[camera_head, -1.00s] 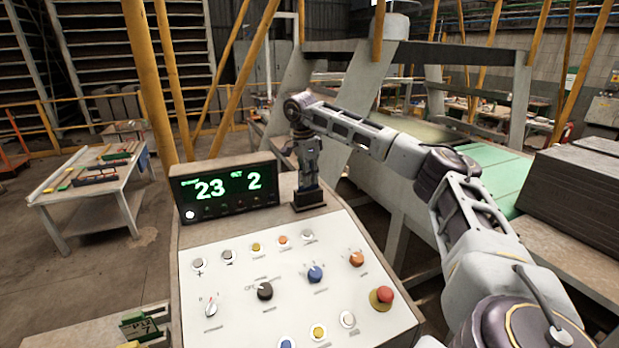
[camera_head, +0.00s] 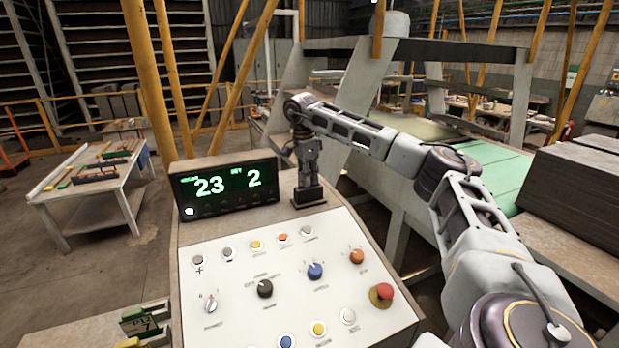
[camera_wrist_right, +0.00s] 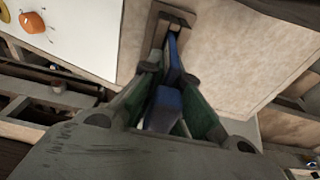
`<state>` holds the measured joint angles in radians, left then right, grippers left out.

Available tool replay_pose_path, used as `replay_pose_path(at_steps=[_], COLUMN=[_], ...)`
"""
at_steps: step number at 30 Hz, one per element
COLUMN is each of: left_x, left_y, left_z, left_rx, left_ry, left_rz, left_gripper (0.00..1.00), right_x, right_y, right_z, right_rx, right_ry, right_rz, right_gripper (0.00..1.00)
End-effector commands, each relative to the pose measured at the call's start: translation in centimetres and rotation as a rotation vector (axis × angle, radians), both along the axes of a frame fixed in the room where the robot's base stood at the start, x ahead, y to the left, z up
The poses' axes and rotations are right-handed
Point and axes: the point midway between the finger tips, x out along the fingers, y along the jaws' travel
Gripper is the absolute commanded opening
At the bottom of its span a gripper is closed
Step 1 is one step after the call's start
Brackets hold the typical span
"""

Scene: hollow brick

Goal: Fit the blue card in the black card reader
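The black card reader (camera_head: 309,197) stands on the console at the right of the display. My right gripper (camera_head: 308,182) points down just above it. In the right wrist view the blue card (camera_wrist_right: 165,108) is held between the two fingers of the right gripper (camera_wrist_right: 168,82). The card's far end reaches the reader (camera_wrist_right: 172,19), which shows brownish there. I cannot tell how deep the card sits in the slot. In the head view the card is hidden by the gripper. My left gripper is not in view.
The console panel (camera_head: 235,290) carries several knobs and buttons, with a red one (camera_head: 381,292) at the right. A display (camera_head: 225,187) reads 23 and 2. A small green object (camera_head: 140,322) lies at lower left. A workbench (camera_head: 85,187) stands far left.

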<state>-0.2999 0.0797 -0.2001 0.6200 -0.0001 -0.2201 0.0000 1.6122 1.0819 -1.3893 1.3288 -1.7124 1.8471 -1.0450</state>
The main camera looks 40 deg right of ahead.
Motion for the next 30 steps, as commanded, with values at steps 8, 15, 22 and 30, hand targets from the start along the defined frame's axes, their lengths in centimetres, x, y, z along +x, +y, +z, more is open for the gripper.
replay_pose_path(at_steps=[8, 15, 22, 30], left_x=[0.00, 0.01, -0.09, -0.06], left_y=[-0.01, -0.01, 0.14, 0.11], left_z=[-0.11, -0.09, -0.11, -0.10], left_rx=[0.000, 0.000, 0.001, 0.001], left_ry=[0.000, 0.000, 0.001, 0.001], left_rz=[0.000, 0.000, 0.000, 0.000], left_gripper=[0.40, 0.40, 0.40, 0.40], right_x=[0.00, 0.00, -0.01, 0.05], right_y=[0.00, -0.01, -0.01, 0.10], right_z=[-0.28, -0.26, -0.27, 0.68], right_rx=[0.000, 0.000, 0.000, 0.000], right_ry=[0.000, 0.000, 0.000, 0.000], right_rz=[0.000, 0.000, 0.000, 0.000], right_gripper=[0.07, 0.30, 0.30, 0.30])
